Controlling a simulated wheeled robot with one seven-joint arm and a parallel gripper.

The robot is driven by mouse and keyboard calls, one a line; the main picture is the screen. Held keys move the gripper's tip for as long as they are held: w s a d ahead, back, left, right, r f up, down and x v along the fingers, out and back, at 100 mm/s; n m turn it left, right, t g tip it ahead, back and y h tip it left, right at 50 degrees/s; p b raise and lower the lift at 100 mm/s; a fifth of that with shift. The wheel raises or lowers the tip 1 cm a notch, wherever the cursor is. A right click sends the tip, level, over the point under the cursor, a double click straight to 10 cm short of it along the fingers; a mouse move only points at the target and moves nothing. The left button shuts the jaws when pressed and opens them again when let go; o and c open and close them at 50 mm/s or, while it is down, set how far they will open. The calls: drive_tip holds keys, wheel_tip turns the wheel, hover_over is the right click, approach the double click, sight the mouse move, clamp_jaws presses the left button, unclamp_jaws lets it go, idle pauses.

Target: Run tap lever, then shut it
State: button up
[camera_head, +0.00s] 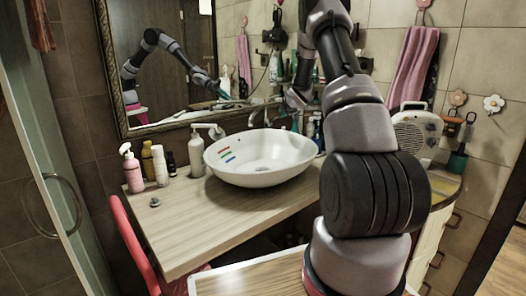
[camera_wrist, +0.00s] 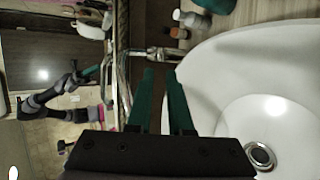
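The chrome tap (camera_head: 256,116) stands behind the white vessel basin (camera_head: 262,178), by the mirror. In the wrist view, a metal tap part (camera_wrist: 160,53) lies just beyond my fingertips; I cannot tell whether it is the lever. My gripper (camera_wrist: 160,76) has two green fingers with a gap between them and nothing held. The fingers seem a little short of the metal part; contact cannot be told. The basin (camera_wrist: 225,80) and its drain (camera_wrist: 260,155) show to the right. No water is visible.
Several bottles (camera_head: 160,165) and a soap pump (camera_head: 197,156) stand left of the basin on the wooden counter (camera_head: 215,222). The framed mirror (camera_head: 165,60) is close behind the tap. A cream radio (camera_head: 416,132) stands right.

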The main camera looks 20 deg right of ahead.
clamp_jaws()
drive_tip(key=w+m+t+y, duration=0.1)
drive_tip(key=w+m, duration=0.2)
drive_tip(key=m, duration=0.2)
drive_tip(key=w+m+t+y, duration=0.1)
drive_tip(key=w+m+y, duration=0.1)
drive_tip(key=m, duration=0.3)
drive_tip(key=w+m+t+y, duration=0.1)
drive_tip(key=w+m, duration=0.4)
drive_tip(key=m, duration=0.1)
drive_tip(key=shift+d+y, duration=0.25)
drive_tip(key=shift+y, duration=0.15)
drive_tip(key=shift+s+d+f, duration=0.3)
drive_tip(key=shift+s+f, duration=0.5)
drive_tip(key=shift+f, duration=0.1)
drive_tip(key=shift+s+f, duration=0.35)
drive_tip(key=shift+f, duration=0.3)
